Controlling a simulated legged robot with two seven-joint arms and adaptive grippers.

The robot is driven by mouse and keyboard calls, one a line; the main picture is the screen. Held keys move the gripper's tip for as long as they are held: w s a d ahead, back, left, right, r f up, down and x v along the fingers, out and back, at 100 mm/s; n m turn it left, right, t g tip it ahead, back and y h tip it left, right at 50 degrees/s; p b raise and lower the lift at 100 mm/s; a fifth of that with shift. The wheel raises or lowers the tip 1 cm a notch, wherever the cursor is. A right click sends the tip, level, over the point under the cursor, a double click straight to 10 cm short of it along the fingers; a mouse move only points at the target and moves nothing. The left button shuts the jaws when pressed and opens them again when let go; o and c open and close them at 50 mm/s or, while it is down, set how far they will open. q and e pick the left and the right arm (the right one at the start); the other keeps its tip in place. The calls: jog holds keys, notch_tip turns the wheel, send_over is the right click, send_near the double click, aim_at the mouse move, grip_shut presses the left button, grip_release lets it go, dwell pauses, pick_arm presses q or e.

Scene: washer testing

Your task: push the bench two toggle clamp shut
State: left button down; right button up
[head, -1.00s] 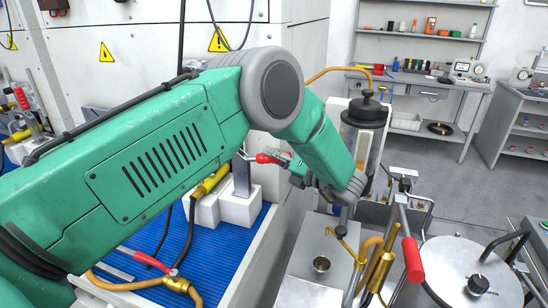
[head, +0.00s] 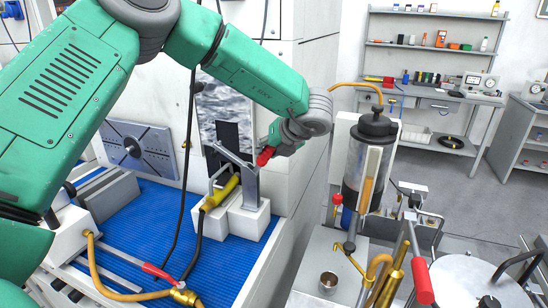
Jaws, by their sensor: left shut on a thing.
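The toggle clamp (head: 249,185) stands on white blocks at the right end of the blue-matted bench. It has a grey upright post, a slanting grey bar and a red handle grip (head: 265,156). A yellow cylinder (head: 222,192) with a black hose lies beside the post at the clamp's foot. My left gripper (head: 270,147) reaches in from the right of the clamp and is shut on the red grip. Its fingers are small and partly hidden by my wrist, so the exact hold is hard to see. My right gripper is not in view.
The blue mat (head: 215,262) carries a red-handled valve (head: 160,273) with a brass hose at the front. A black-and-glass cylinder (head: 371,150) and a red-handled lever (head: 420,278) stand to the right. A black cable hangs left of the clamp. Grey floor is free at the back right.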

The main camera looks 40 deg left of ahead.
aim_at(257, 165)
pick_arm(q)
jog(key=shift+s+a+r+n+t+h+p, duration=0.15)
jog(key=shift+a+r+h, duration=0.25)
jog(key=shift+a+h, duration=0.45)
jog(key=shift+s+a+r+n+t+h+p, duration=0.1)
jog(key=shift+a+r+n+t+h+p, duration=0.25)
jog(key=shift+a+h, duration=0.45)
jog(key=shift+r, duration=0.1)
jog(key=c, duration=1.3)
grip_release()
jog(key=shift+h, duration=0.25)
jog(key=shift+o, duration=0.2)
jog(key=shift+f, duration=0.2)
jog(key=shift+d, duration=0.1)
jog(key=v, duration=1.1)
jog(key=shift+r, duration=0.45)
jog(key=shift+d, duration=0.1)
